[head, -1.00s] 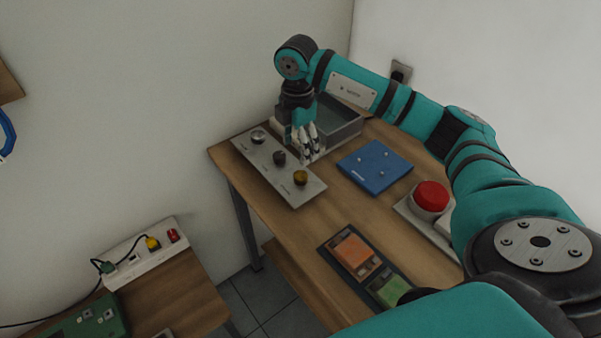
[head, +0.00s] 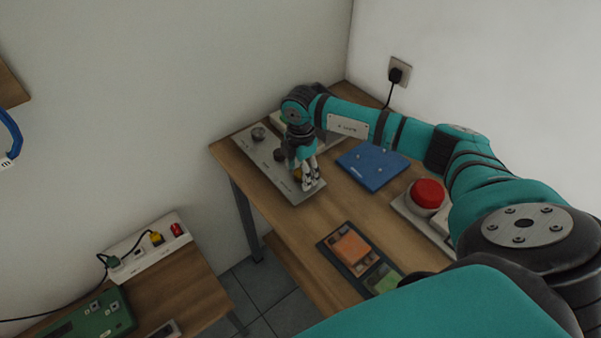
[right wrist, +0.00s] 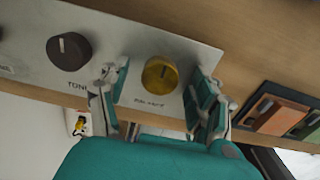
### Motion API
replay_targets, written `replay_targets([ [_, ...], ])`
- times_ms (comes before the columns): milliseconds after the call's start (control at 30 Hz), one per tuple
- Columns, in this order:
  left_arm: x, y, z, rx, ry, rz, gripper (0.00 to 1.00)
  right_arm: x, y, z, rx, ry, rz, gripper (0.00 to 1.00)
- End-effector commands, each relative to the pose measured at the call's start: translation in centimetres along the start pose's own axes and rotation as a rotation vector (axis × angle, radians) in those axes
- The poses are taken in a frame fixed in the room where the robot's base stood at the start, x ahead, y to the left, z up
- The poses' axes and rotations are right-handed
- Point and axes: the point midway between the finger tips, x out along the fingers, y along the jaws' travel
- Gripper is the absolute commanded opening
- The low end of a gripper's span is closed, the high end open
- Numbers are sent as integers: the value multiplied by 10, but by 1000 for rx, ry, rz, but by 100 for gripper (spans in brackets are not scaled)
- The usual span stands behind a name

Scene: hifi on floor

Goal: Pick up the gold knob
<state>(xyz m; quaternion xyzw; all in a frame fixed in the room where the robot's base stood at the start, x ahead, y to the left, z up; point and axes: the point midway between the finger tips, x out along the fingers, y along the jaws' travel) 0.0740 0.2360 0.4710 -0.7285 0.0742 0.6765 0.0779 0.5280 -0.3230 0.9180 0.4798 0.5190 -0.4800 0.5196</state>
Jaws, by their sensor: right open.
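The gold knob (right wrist: 159,75) sits on the grey panel (right wrist: 190,48) in the right wrist view, with a dark knob (right wrist: 69,51) to its left. My right gripper (right wrist: 160,88) is open, with one finger on each side of the gold knob; gaps show between the fingers and the knob. In the head view my right gripper (head: 311,184) is over the near end of the panel (head: 262,157), and the gold knob (head: 297,174) is mostly hidden behind it. My left gripper is not in view.
A blue plate (head: 371,168) lies right of the panel. A red button (head: 427,195) stands farther right. A dark tray with orange and green blocks (head: 352,249) lies nearer. A lower bench with a power strip (head: 146,249) is at the left.

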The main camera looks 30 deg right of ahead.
Motion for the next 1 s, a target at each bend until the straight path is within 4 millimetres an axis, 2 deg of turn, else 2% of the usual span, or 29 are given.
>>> replay_targets([
  [67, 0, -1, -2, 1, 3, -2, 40, 0, 0, 0, 0, 0, 0, 62],
  [433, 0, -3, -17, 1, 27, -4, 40, -1, 0, 0, 0, 0, 0, 15],
  [767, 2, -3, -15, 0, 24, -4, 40, -4, 1, 0, 1, 0, 2, 14],
  [1000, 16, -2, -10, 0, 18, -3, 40, -27, 1, 0, 0, 0, 5, 14],
])
